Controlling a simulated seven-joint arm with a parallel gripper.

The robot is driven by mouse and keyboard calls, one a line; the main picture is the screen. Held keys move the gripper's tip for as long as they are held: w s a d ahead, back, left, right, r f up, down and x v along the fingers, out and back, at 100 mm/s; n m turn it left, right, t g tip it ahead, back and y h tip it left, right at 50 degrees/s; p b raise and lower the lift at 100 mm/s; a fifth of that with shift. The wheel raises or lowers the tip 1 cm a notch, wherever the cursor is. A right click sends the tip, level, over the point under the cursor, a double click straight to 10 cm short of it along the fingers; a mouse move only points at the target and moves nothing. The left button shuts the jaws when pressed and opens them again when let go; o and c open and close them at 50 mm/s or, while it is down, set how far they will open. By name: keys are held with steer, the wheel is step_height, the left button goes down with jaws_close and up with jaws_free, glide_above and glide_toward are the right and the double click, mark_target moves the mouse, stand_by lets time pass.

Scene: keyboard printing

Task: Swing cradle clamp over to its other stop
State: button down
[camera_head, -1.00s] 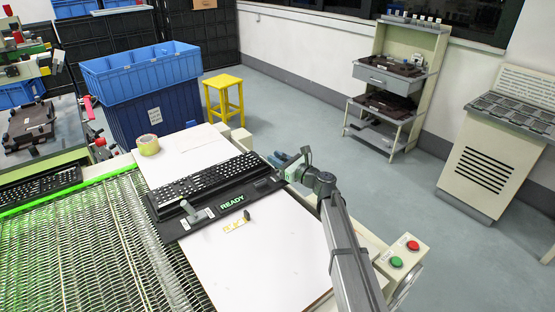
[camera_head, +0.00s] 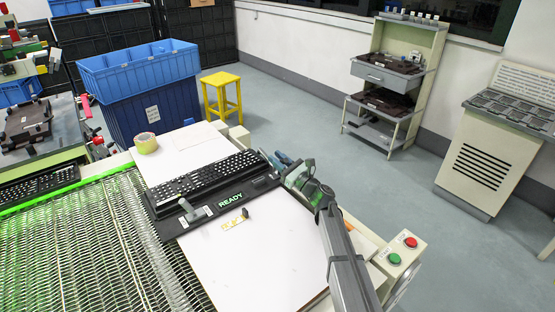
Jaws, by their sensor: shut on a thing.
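A black cradle (camera_head: 170,229) holds a black keyboard (camera_head: 205,176) and shows a green READY sign on its front. A grey lever (camera_head: 197,213) stands on the cradle's left front. My gripper (camera_head: 283,163) is at the cradle's right end, reaching in from the right. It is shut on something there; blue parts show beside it. The gripped part is too small and covered to make out, so I cannot tell if it is the clamp. The grey lever is well apart from my gripper.
A white board (camera_head: 255,260) lies under and in front of the cradle, with a small yellow plate (camera_head: 235,223) on it. A tape roll (camera_head: 146,143) sits behind. A wire-mesh belt (camera_head: 85,245) is left. A red-and-green button box (camera_head: 402,251) is at right.

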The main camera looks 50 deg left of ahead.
steer(key=c, duration=1.1)
jaws_free()
steer(key=shift+o, duration=0.2)
steer(key=v, duration=1.3)
steer(key=shift+d, duration=0.4)
steer(key=shift+w+f, duration=0.1)
steer(key=shift+c, duration=0.3)
